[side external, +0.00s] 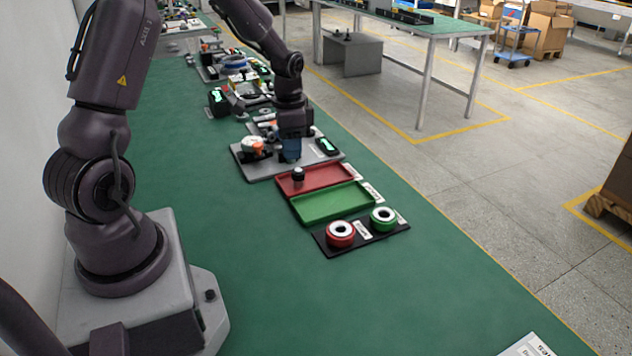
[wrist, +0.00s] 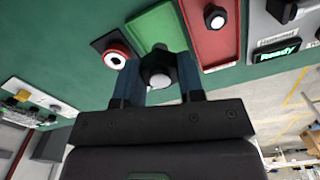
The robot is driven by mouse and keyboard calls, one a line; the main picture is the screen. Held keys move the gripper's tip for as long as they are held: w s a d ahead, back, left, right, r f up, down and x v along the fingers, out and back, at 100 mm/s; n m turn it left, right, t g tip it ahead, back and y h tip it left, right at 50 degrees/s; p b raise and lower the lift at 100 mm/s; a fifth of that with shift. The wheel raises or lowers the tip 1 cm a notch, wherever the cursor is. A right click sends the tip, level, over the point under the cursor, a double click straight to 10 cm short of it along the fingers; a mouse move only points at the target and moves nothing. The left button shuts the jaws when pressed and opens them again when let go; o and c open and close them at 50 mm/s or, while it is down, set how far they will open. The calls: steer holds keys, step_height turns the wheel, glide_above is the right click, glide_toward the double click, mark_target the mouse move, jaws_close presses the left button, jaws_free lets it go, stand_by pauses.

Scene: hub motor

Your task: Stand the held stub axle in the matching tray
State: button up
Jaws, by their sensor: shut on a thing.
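My gripper (wrist: 157,66) is shut on the stub axle (wrist: 160,77), a dark piece with a pale metal end, between the blue fingers in the wrist view. In the side view my gripper (side external: 290,153) is over the grey fixture plate, just behind the red tray; the held axle cannot be made out there. The red tray (side external: 328,176) holds one dark standing axle (side external: 297,175), also seen in the wrist view (wrist: 215,17). The green tray (side external: 335,203) is empty in the side view and lies in front of the red one.
A black board (side external: 362,236) with a red ring (side external: 340,233) and a green ring (side external: 382,218) lies in front of the trays. The grey fixture plate (side external: 262,168) carries parts and a display reading Ready (wrist: 278,52). The green table at the front is clear.

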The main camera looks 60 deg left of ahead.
steer(key=shift+s+a+r+n, duration=0.25)
steer(key=shift+s+a+n, duration=0.15)
steer(key=shift+n, duration=0.3)
steer(key=shift+s+d+n, duration=0.1)
steer(key=shift+s+n, duration=0.05)
steer(key=shift+n, duration=0.25)
steer(key=shift+w+f+n, duration=0.1)
steer(key=shift+w+n, duration=0.1)
steer(key=shift+n, duration=0.2)
steer(key=w+a+f, duration=0.4)
steer(key=w+a, duration=0.1)
steer(key=w, duration=0.3)
glide_above(320, 179)
steer(key=f, duration=0.5)
steer(key=shift+s+d+f, duration=0.1)
steer(key=shift+s+d, duration=0.05)
steer(key=shift+s, duration=0.05)
steer(key=shift+w+f, duration=0.2)
steer(key=shift+f, duration=1.6)
steer(key=shift+f, duration=0.1)
